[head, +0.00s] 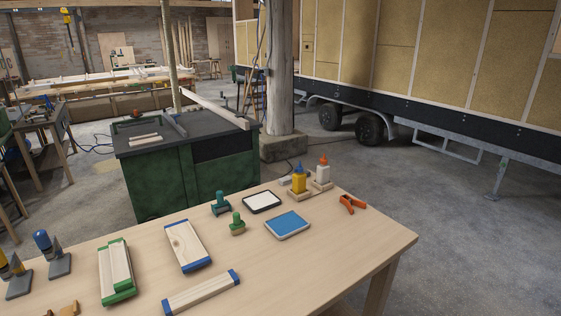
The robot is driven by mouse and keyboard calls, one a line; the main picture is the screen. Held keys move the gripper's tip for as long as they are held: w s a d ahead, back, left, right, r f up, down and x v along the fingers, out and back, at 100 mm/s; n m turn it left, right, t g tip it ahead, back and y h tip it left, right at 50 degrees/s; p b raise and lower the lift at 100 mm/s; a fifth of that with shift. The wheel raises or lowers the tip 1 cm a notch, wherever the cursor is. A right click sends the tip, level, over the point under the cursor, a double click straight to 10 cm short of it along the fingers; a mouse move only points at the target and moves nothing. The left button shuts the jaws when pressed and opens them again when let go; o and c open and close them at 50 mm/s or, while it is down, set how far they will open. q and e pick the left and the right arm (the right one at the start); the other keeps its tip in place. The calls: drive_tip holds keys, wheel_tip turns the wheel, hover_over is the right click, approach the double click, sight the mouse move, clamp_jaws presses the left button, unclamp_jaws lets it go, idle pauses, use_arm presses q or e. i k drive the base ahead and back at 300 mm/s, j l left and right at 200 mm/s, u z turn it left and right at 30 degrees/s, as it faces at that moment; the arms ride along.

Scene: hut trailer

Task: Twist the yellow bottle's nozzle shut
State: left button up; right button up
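The yellow bottle (299,183) stands upright near the back right of the wooden table, in a light wooden holder (299,194). Its nozzle (298,167) is blue. It is too small to tell whether the nozzle is open or shut. Neither of my grippers is in the head view, and nothing of mine touches the bottle.
A white bottle with a red-orange tip (323,173) stands close right of it. Orange pliers or a clamp (352,204) lie further right. The table's right front (345,245) is clear.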

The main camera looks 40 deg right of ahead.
sight(299, 169)
drive_tip(key=k+l+u, duration=0.1)
drive_tip(key=l+u, duration=0.4)
drive_tip(key=l, duration=0.55)
drive_tip(key=l+u, duration=0.1)
drive_tip(key=l, duration=0.45)
drive_tip(key=k+l, duration=0.15)
drive_tip(key=l, duration=0.45)
drive_tip(key=u, duration=0.05)
